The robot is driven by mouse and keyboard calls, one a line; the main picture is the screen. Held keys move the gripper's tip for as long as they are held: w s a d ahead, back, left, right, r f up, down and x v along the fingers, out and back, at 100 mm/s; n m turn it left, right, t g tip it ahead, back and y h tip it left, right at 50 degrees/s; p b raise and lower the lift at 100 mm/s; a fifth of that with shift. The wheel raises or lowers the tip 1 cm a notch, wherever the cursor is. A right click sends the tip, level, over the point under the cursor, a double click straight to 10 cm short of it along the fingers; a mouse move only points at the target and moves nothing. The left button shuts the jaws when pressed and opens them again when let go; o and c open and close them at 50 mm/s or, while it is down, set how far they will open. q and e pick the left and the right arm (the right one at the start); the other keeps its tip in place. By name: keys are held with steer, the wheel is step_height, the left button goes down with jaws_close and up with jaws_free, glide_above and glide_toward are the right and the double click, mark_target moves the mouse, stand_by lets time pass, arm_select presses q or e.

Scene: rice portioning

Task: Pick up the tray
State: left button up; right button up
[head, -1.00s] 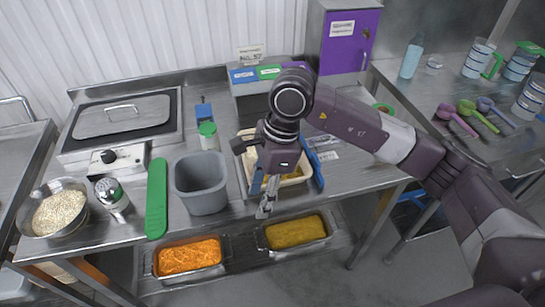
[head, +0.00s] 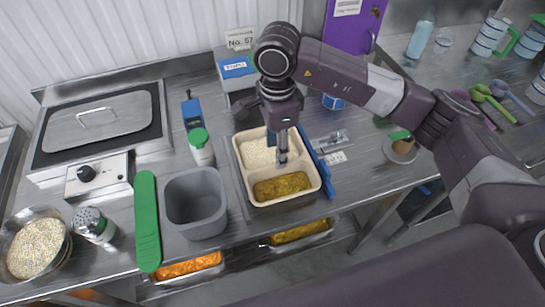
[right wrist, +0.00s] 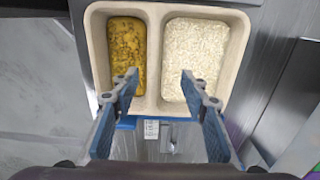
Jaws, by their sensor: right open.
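The tray (head: 314,172) is beige and sits on the steel counter. One compartment holds white rice (head: 256,152) and the other a yellow-brown food (head: 281,187). In the right wrist view the tray (right wrist: 153,62) fills the top, the yellow-brown food left and the rice right. My right gripper (head: 283,158) points down over the tray in the head view and hides part of its middle. In the right wrist view its blue-grey fingers (right wrist: 160,75) are spread with nothing between them. I cannot tell whether they touch the tray. My left gripper is not in view.
A grey bin (head: 196,204) and green-lidded bottle (head: 201,148) stand left of the tray. A blue item (head: 319,170) lies along its right side. A green-handled tool (head: 147,220), shaker (head: 93,226) and grain bowl (head: 35,248) are farther left. Food pans (head: 300,232) sit below the front edge.

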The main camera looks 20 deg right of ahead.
mark_target(274, 164)
steer(key=shift+s+f+p, duration=0.35)
steer(key=shift+f+p, duration=0.15)
steer(key=shift+f, duration=0.1)
steer(key=shift+s+f+p, duration=0.35)
steer(key=shift+f+p, duration=0.1)
steer(key=shift+f, duration=0.1)
steer(key=f, duration=0.1)
steer(key=f+p, duration=0.1)
steer(key=shift+w+a+f, duration=0.1)
steer(key=shift+w+f, duration=0.1)
steer(key=shift+f, duration=0.15)
steer(key=shift+w+f, duration=0.1)
steer(key=shift+f, duration=0.35)
steer(key=c, duration=0.8)
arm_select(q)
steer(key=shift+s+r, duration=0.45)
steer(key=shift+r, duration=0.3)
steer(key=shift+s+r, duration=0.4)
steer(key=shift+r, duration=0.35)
arm_select(e)
jaws_close()
